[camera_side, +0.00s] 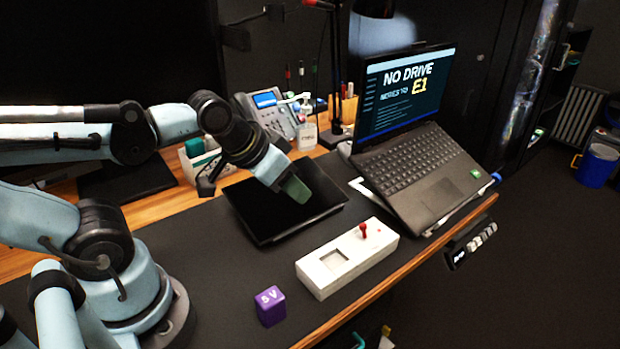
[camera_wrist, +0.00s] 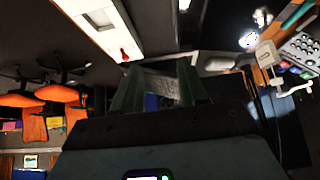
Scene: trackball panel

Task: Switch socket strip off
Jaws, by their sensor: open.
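The socket strip (camera_side: 472,246) is mounted along the right front edge of the desk in the side view, below the laptop. It has a dark end and several pale sockets or switches; its switch position is too small to tell. I cannot pick it out in the wrist view. My gripper (camera_side: 296,189) hangs above the black flat pad, to the left of the strip and well apart from it. Its green fingers are spread in the wrist view (camera_wrist: 158,88), with nothing between them that they hold.
A white box (camera_side: 346,259) with a red lever (camera_side: 363,230) stands between my gripper and the desk edge. The open laptop (camera_side: 415,170) stands right of my gripper. A purple cube (camera_side: 270,306) sits in front. A phone (camera_side: 268,112) and bottle (camera_side: 306,133) stand behind.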

